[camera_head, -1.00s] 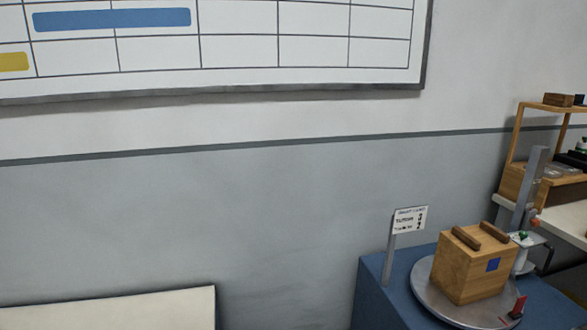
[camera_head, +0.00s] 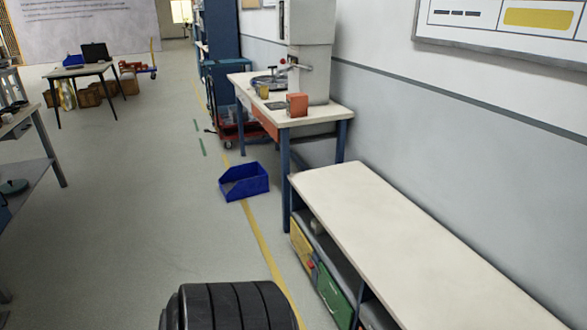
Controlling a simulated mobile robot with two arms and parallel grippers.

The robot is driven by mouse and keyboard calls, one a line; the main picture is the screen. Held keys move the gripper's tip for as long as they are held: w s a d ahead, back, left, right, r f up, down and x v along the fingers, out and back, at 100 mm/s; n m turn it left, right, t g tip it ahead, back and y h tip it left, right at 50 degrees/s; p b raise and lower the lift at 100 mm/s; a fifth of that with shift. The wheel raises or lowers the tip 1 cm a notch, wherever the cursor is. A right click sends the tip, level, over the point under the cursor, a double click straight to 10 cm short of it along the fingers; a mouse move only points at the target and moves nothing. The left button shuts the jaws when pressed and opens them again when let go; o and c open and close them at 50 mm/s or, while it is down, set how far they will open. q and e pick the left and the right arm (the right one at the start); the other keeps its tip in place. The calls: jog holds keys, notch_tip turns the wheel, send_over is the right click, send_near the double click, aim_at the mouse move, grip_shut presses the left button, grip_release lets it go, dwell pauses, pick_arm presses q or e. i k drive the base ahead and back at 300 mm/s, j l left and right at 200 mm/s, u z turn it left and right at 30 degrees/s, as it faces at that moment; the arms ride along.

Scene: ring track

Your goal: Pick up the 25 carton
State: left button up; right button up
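No carton with a readable 25 shows in the head view. Neither of my grippers is in view.
A long white-topped bench (camera_head: 400,240) runs along the right wall, with coloured bins (camera_head: 334,297) below. A blue open bin (camera_head: 244,182) lies on the floor by a workbench (camera_head: 290,113). The far table (camera_head: 78,70) holds a laptop. The grey floor at centre left is clear.

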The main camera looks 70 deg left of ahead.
aim_at(317, 226)
jog(key=u, duration=2)
jog(key=i+j+z, duration=0.1)
jog(key=z, duration=0.25)
jog(key=i+j+z, duration=0.15)
jog(key=z, duration=0.25)
jog(key=j+z, duration=0.2)
jog(key=z, duration=0.15)
jog(key=i, duration=0.05)
